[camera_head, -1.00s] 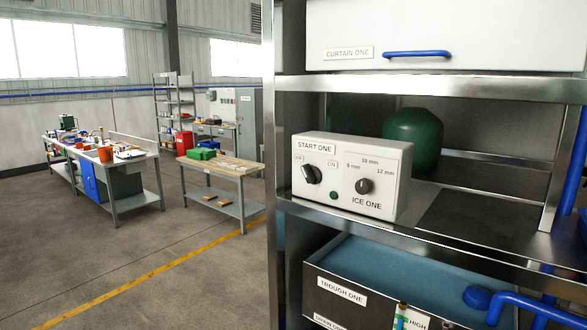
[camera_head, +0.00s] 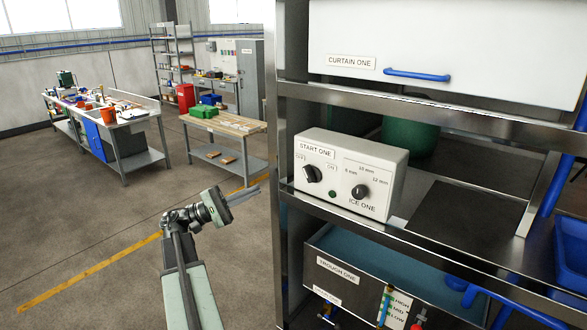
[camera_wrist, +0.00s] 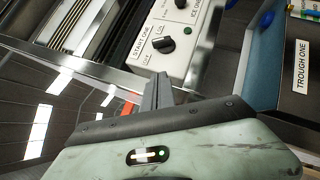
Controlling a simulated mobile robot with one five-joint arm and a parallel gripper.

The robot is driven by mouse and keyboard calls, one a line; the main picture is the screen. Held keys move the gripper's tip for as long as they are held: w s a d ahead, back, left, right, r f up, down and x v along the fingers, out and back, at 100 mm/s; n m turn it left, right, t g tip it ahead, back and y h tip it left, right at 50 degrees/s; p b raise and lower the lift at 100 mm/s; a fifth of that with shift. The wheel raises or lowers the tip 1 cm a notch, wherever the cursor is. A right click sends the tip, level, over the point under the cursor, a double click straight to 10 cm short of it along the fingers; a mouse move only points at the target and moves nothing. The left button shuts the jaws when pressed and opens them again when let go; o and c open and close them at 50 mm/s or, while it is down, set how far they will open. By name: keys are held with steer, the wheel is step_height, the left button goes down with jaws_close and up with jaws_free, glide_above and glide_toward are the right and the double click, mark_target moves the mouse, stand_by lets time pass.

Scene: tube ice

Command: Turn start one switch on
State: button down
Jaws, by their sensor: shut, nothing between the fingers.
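The START ONE switch (camera_head: 312,174) is a black knob on the left of a white control box (camera_head: 350,205), with OFF at its upper left and ON at its upper right. Its pointer seems turned toward OFF. A dark green lamp (camera_head: 332,194) sits below and right of it. In the wrist view the knob (camera_wrist: 164,44) lies just beyond my fingertips. My gripper (camera_head: 257,190) is shut and empty, left of the box and apart from it. The gripper's fingers also show in the wrist view (camera_wrist: 158,78).
The ICE ONE dial (camera_head: 360,192) is right of the switch on the same box. The box stands on a metal shelf, with a front rail (camera_head: 400,238) below. The curtain panel (camera_head: 440,45) is above, the trough (camera_head: 340,280) below. The floor to the left is open.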

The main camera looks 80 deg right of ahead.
mark_target(311, 176)
steer(key=p+x, duration=0.3)
steer(key=x, duration=0.6)
steer(key=shift+r+p, duration=0.15)
steer(key=shift+p, duration=0.15)
steer(key=s, duration=0.1)
steer(key=s+a+r+p, duration=0.1)
steer(key=s+r+p, duration=0.1)
steer(key=s, duration=0.1)
steer(key=shift+a, duration=0.15)
